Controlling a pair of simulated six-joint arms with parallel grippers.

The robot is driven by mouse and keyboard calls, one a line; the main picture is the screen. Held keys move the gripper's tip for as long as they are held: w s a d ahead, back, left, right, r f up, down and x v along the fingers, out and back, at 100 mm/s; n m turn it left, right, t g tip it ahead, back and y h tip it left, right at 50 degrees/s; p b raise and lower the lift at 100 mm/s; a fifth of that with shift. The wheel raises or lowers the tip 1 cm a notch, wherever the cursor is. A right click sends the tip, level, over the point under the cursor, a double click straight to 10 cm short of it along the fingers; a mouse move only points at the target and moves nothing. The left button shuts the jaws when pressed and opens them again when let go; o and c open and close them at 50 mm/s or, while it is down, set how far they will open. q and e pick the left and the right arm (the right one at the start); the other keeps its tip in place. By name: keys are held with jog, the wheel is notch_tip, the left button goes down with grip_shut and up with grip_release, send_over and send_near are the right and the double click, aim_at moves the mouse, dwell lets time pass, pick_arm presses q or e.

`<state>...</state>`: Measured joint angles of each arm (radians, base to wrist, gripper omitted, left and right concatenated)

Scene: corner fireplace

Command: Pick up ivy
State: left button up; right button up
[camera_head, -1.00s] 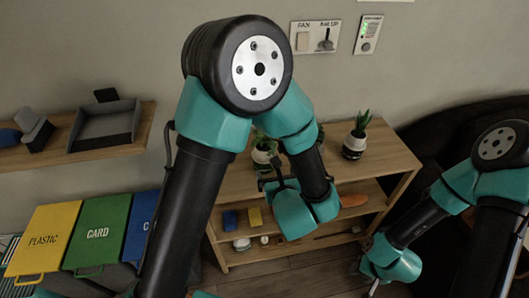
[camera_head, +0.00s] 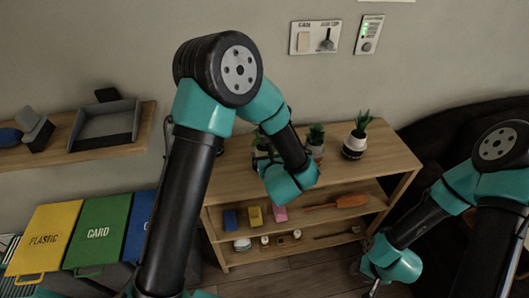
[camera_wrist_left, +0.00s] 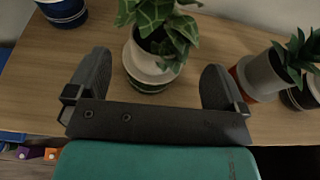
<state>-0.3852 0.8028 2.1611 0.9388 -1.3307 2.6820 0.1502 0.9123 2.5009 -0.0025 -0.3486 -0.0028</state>
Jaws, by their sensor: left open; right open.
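The ivy (camera_wrist_left: 170,28) has pale-edged green leaves and stands in a white pot on a saucer-like base in the left wrist view. My left gripper (camera_wrist_left: 155,82) is open, one finger on each side of the pot's near side, with nothing held. In the head view my left gripper (camera_head: 264,160) is at the shelf top, and the ivy (camera_head: 259,139) is mostly hidden behind my arm. My right gripper (camera_head: 368,284) is low at the right, away from the plants, empty.
A potted succulent (camera_head: 316,134) in a grey and red pot stands close to the right of the ivy. Another plant (camera_head: 360,126) stands further right. A blue pot (camera_wrist_left: 64,10) is at the upper left in the wrist view. The wooden shelf unit (camera_head: 390,160) holds small items below.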

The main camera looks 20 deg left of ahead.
aim_at(266, 149)
pick_arm(q)
jog(key=shift+x, duration=2.55)
jog(key=shift+a, duration=0.15)
jog(key=c, duration=1.1)
jog(key=shift+r, duration=0.15)
jog(key=shift+r, duration=0.5)
jog(key=shift+s+r, duration=0.2)
jog(key=shift+r, duration=0.4)
jog(key=shift+s+r, duration=0.2)
jog(key=shift+r, duration=0.45)
jog(key=s+d+r, duration=0.1)
jog(key=s+d, duration=0.3)
jog(key=s, duration=1)
jog(key=shift+s+d, duration=0.2)
jog(key=shift+s, duration=0.15)
